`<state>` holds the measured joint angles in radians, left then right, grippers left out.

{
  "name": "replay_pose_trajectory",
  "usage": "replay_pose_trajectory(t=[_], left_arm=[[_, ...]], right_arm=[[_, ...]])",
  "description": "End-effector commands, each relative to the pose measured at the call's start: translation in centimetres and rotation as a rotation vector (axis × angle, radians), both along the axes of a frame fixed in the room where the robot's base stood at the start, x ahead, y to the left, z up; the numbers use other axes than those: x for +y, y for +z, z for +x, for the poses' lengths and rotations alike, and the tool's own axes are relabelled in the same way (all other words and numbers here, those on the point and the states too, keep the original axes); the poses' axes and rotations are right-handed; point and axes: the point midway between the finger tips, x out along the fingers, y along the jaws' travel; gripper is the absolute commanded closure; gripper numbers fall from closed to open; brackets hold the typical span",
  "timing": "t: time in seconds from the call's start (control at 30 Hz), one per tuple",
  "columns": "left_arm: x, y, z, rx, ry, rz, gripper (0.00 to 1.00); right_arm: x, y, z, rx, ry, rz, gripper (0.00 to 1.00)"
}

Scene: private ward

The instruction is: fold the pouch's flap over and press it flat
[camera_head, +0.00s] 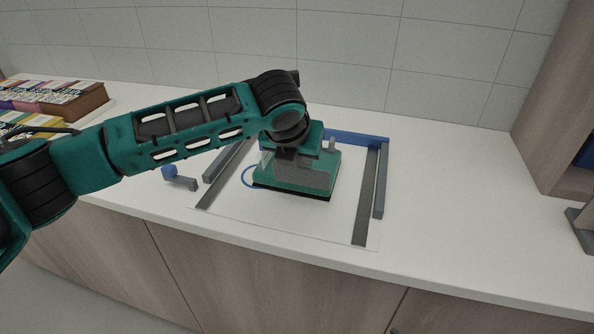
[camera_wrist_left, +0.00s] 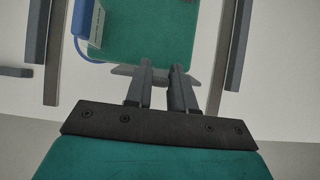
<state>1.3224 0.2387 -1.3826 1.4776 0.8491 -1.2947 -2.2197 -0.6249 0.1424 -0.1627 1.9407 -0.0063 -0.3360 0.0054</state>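Grey bars (camera_head: 366,200) stand left and right of the pouch, with a blue bar (camera_head: 360,138) behind. A blue knob on a grey piece (camera_head: 180,180) lies at left. Books (camera_head: 60,98) are at the far left.

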Motion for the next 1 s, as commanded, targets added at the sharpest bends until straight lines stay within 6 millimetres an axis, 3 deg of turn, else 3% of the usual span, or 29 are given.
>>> replay_pose_trajectory(t=[0.4, 0.77, 1.0], left_arm=[[-0.6, 0.2, 2.1, 0.001, 0.001, 0.001, 0.81], [-0.8, 0.3, 2.3, -0.003, 0.001, -0.001, 0.81], [-1.3, 0.1, 3.9, -0.003, 0.001, -0.001, 0.81]], right_arm=[[0.0, 0.0, 0.0, 0.001, 0.0, 0.0, 0.57], [0.0, 0.0, 0.0, 0.001, 0.0, 0.0, 0.57], [0.0, 0.0, 0.0, 0.001, 0.0, 0.0, 0.57]])
